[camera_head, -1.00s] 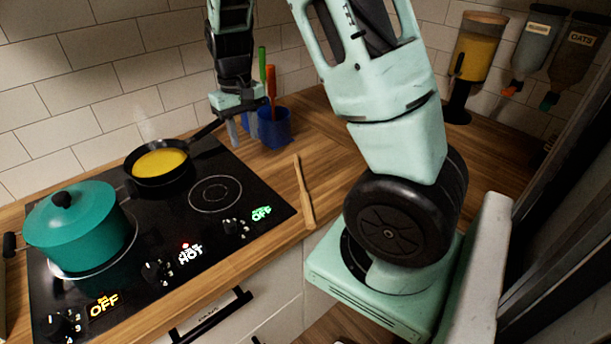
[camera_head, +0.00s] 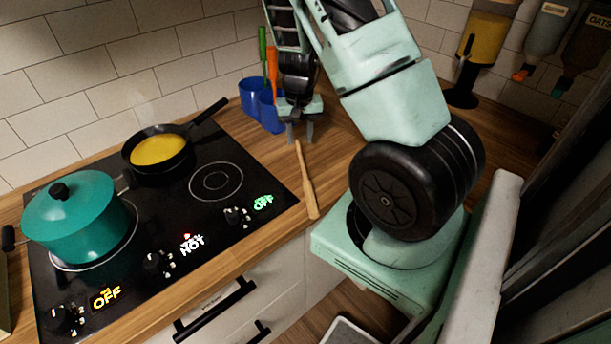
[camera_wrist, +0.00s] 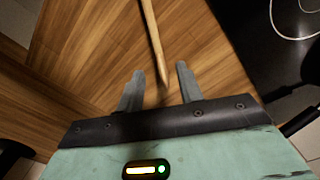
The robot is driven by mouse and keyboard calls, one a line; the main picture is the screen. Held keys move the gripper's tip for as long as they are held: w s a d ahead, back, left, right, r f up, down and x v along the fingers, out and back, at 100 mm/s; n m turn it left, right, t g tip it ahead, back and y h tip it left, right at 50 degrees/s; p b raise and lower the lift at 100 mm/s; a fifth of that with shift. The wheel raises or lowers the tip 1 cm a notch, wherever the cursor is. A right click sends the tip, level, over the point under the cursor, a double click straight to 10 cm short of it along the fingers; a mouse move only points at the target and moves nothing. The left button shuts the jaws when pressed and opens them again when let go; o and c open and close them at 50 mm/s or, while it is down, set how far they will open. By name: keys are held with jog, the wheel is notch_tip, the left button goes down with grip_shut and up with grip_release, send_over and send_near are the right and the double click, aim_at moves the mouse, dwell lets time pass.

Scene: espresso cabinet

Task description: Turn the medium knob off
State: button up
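The black cooktop (camera_head: 205,240) has three knobs along its front edge. The left knob (camera_head: 62,318) sits beside a yellow OFF display (camera_head: 107,297). The middle knob (camera_head: 156,263) sits beside a display reading HOT (camera_head: 192,244) with a small red mark. The right knob (camera_head: 233,215) sits beside a green OFF display (camera_head: 263,202). I cannot tell which is the medium one. My gripper (camera_head: 299,138) is over the wooden counter, right of the cooktop and apart from all knobs. In the wrist view my gripper (camera_wrist: 160,82) is open and empty.
A teal pot (camera_head: 75,220) and a pan with yellow food (camera_head: 158,150) stand on the cooktop. A wooden stick-like utensil (camera_head: 305,180) lies on the counter near my fingers. Blue cups (camera_head: 253,98) with utensils stand beside my gripper.

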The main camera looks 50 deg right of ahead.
aim_at(299, 146)
jog(key=shift+w+d+f+p, duration=0.15)
jog(key=shift+f+p, duration=0.15)
jog(key=shift+f, duration=1.2)
jog(key=shift+w+d+f+p, duration=0.1)
jog(key=shift+f+p, duration=0.2)
jog(key=shift+f, duration=1.2)
grip_shut()
